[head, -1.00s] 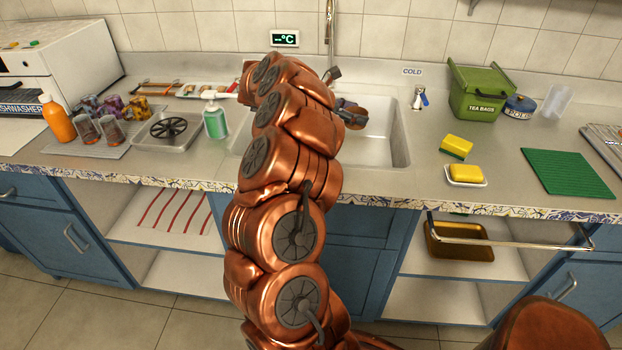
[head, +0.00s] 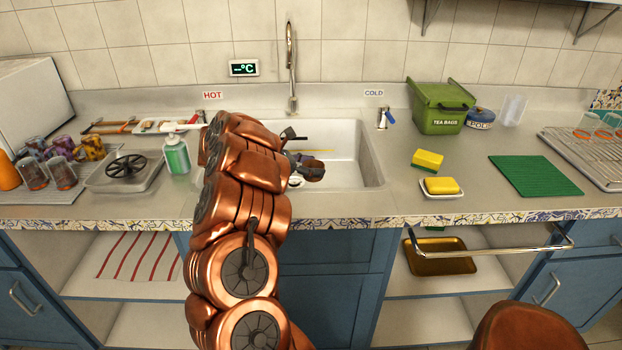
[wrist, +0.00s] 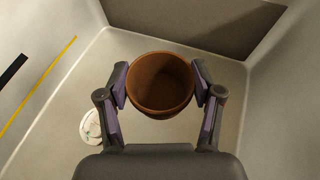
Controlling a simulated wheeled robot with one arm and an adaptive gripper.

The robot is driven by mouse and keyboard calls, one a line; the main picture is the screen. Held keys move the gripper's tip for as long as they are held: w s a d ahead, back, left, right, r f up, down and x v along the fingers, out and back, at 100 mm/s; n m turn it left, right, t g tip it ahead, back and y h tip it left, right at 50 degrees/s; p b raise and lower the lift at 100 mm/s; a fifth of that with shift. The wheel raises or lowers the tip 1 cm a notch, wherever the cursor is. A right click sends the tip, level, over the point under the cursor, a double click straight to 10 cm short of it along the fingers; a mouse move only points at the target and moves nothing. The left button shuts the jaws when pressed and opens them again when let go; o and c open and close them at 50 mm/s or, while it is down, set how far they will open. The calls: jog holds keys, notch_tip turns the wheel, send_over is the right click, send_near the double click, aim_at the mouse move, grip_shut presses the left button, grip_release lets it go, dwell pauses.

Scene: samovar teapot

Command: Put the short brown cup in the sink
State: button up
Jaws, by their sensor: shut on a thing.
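The short brown cup (wrist: 160,84) is between the two fingers of my gripper (wrist: 161,92) in the wrist view, with its open mouth facing the camera. My gripper is shut on it, one finger on each side. In the head view the cup (head: 313,171) is over the sink (head: 372,165), within its rim. The pale sink floor (wrist: 135,48) and walls surround the cup in the wrist view. I cannot tell whether the cup's base touches the floor. My arm hides the sink's left part in the head view.
A small white round item (wrist: 90,126) lies in the sink, left of my gripper. The tap (head: 291,70) stands behind the sink. A green soap bottle (head: 176,153) stands left of it; a yellow sponge (head: 427,160) and soap dish (head: 442,193) lie right.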

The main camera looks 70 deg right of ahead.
aim_at(312, 180)
jog(key=shift+f, duration=2)
jog(key=shift+f+b, duration=0.65)
jog(key=shift+b, duration=0.5)
jog(key=o, duration=0.9)
jog(key=shift+o, duration=0.2)
jog(key=shift+r, duration=0.15)
